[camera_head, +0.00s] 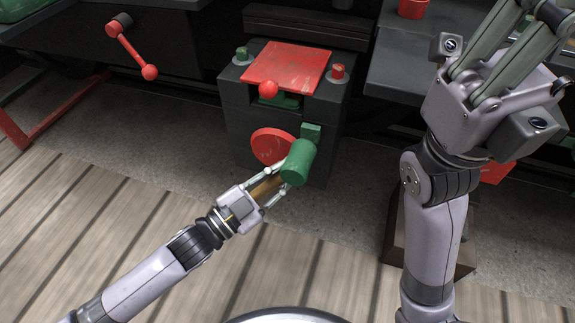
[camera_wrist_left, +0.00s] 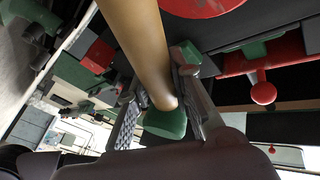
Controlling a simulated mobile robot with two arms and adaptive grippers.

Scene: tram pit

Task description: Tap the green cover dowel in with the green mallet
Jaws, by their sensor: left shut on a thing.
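The green mallet's head (camera_head: 299,162) is in front of the dark box's front face, beside a red disc. My left gripper (camera_head: 268,187) is shut on the mallet's wooden handle, just below the head. In the left wrist view the tan handle (camera_wrist_left: 138,45) runs down between the fingers. A small green dowel (camera_head: 242,53) stands upright in a grey ring at the box top's left corner, beside the red cover plate (camera_head: 287,66). The mallet head is below and right of it, apart from it. My right gripper (camera_head: 512,38) is raised at the upper right, its fingertips partly cut off.
A red peg (camera_head: 338,72) stands at the cover's right side, and a red ball knob (camera_head: 268,90) at its front edge. The red disc (camera_head: 272,146) and a green block (camera_head: 311,131) are on the box front. A red-handled lever (camera_head: 131,46) is at left.

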